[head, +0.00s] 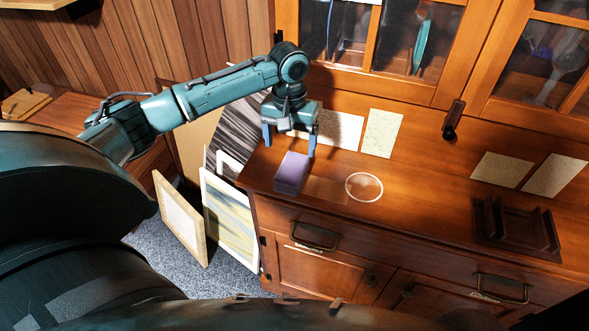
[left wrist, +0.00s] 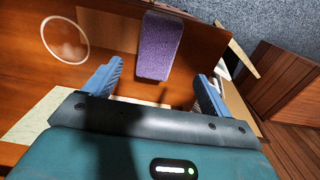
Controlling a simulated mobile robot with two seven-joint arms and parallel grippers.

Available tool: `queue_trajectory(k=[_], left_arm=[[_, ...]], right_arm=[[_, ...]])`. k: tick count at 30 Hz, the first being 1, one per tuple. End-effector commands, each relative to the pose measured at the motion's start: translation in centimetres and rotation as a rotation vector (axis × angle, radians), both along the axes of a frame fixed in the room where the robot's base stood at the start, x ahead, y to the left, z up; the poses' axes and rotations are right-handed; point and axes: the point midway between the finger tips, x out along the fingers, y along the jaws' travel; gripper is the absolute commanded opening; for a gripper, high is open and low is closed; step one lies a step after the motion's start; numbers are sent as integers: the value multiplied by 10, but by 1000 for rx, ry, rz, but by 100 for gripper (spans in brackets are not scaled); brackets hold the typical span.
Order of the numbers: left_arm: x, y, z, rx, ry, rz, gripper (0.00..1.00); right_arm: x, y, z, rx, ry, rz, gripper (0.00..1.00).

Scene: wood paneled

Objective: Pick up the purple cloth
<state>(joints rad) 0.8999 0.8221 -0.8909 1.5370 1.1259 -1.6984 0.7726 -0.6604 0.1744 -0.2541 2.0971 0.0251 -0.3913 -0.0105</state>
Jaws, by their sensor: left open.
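The purple cloth (head: 292,172) is a folded, block-like piece lying near the left end of the wooden cabinet top. It also shows in the left wrist view (left wrist: 159,46), at the upper middle, ahead of the gap between my fingers. My left gripper (head: 289,148) is open and empty, just behind and above the cloth in the head view. Its two blue fingers (left wrist: 157,85) are spread wider than the cloth in the left wrist view. I see no contact between the fingers and the cloth. My right gripper is not in view.
A round pale-rimmed disc (head: 364,187) lies right of the cloth. A dark wooden rack (head: 515,228) stands at the right. Paper sheets (head: 382,133) are at the back, below glass-doored cabinets (head: 375,45). Framed pictures (head: 231,215) lean on the cabinet's left side.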

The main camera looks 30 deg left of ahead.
Motion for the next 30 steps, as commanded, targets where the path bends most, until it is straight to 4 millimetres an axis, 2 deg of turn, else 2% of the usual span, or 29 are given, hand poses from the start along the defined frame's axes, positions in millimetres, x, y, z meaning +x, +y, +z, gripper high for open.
queue_trajectory(k=[1,4,11,21,30], left_arm=[[-1,-1,-12,0,3,-1,84],[0,-1,-28,0,2,-1,84],[0,-1,-45,-1,-2,-3,84],[0,-5,-90,-1,-1,-4,84],[0,-4,-95,0,-3,-4,84]], right_arm=[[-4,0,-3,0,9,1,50],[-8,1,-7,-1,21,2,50],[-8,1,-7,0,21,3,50],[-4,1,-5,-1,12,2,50],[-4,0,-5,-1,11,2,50]])
